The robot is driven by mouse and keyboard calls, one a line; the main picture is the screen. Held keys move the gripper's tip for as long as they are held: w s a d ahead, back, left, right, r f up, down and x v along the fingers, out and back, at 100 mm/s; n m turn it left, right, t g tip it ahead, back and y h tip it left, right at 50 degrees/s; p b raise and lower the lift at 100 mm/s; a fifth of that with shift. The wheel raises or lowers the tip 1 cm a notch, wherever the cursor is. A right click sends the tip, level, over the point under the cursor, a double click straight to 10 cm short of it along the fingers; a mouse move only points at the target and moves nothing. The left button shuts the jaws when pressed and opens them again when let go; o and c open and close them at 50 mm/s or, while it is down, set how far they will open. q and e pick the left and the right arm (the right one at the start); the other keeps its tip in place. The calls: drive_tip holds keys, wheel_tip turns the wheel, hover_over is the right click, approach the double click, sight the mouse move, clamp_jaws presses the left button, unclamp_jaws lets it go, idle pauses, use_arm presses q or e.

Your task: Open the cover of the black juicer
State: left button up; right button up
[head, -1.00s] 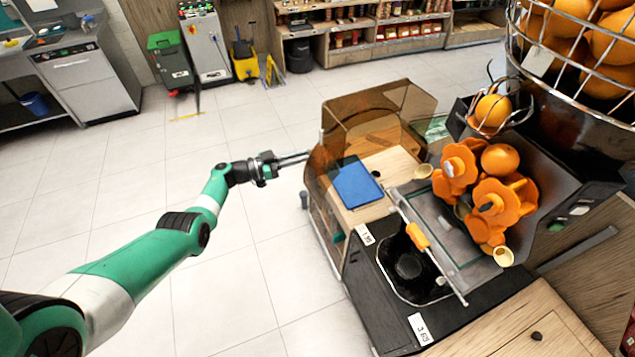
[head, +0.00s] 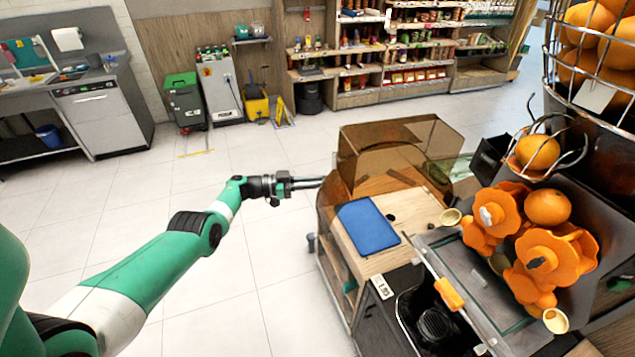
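The black juicer (head: 512,198) stands at the right, with several orange pressing wheels (head: 553,258) and an orange (head: 547,207) among them. A clear flat cover (head: 470,280) with a metal edge and an orange handle (head: 448,293) lies across its front, over the wheels' lower side; it looks shut. My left gripper (head: 318,183) is at the left of the juicer counter, near the brown tinted case, well away from the handle. It points right and holds nothing visible; its fingers are too small and edge-on to tell their gap. My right gripper is not in view.
A brown tinted clear case (head: 400,145) and a blue board (head: 368,226) sit on the wooden counter (head: 415,208) left of the juicer. A wire basket of oranges (head: 590,50) is above it. The tiled floor at the left is open.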

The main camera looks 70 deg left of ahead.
use_arm(q)
drive_tip(key=o, duration=0.3)
drive_tip(key=shift+w, duration=0.15)
drive_tip(key=shift+s, duration=0.2)
drive_tip(key=p+v, duration=0.1)
drive_tip(key=v, duration=1)
drive_tip(key=shift+s+p, duration=0.2)
drive_tip(key=shift+p, duration=0.2)
drive_tip(key=shift+a, duration=0.1)
